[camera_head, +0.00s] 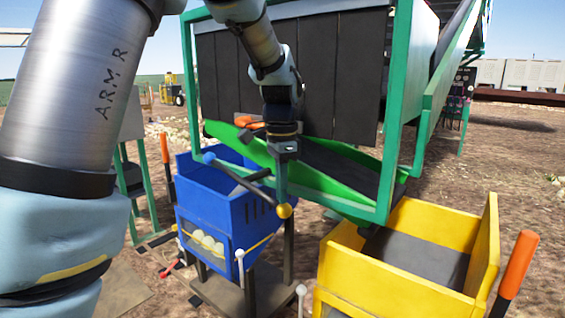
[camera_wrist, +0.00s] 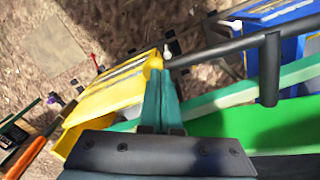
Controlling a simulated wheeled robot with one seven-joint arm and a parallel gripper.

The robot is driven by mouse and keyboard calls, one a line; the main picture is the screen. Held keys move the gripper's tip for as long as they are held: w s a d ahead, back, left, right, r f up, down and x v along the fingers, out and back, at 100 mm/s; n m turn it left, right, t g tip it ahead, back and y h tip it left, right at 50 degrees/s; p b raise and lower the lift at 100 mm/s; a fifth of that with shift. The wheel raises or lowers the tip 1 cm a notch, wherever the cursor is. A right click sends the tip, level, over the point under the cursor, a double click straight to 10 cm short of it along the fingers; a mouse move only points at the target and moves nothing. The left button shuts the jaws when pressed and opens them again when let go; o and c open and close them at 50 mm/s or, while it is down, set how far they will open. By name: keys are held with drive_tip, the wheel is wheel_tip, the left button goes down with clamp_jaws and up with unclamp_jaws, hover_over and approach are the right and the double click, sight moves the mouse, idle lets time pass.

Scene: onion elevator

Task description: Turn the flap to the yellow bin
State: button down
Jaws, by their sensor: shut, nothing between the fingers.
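The flap lever is a dark bar with a blue knob (camera_head: 209,158) at its left end and a yellow knob (camera_head: 284,211) at its right end. A bright green chute (camera_head: 310,180) runs behind it, lower toward the right; the flap itself cannot be made out clearly. My gripper (camera_head: 281,197) points down, shut and empty, with its fingertips at the yellow knob. In the wrist view the teal fingertips (camera_wrist: 160,80) lie close beside the yellow knob (camera_wrist: 152,66); contact cannot be told. The yellow bin (camera_head: 420,222) stands at lower right, with a dark inside.
A blue bin (camera_head: 205,205) with several pale onions behind its window stands left of the yellow bin. The green machine frame (camera_head: 395,110) and dark panels rise close behind my arm. An orange-handled lever (camera_head: 517,265) stands right of the yellow bin.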

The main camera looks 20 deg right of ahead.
drive_tip(key=shift+f, duration=0.35)
drive_tip(key=shift+r, duration=0.1)
drive_tip(key=shift+s+a+r, duration=0.1)
drive_tip(key=shift+a+r, duration=0.05)
drive_tip(key=shift+r, duration=0.1)
drive_tip(key=s+a+r+p, duration=0.2)
drive_tip(key=a+r+p, duration=0.1)
drive_tip(key=a+r, duration=0.1)
drive_tip(key=shift+s+r, duration=0.15)
drive_tip(key=shift+r, duration=0.05)
idle(0.4)
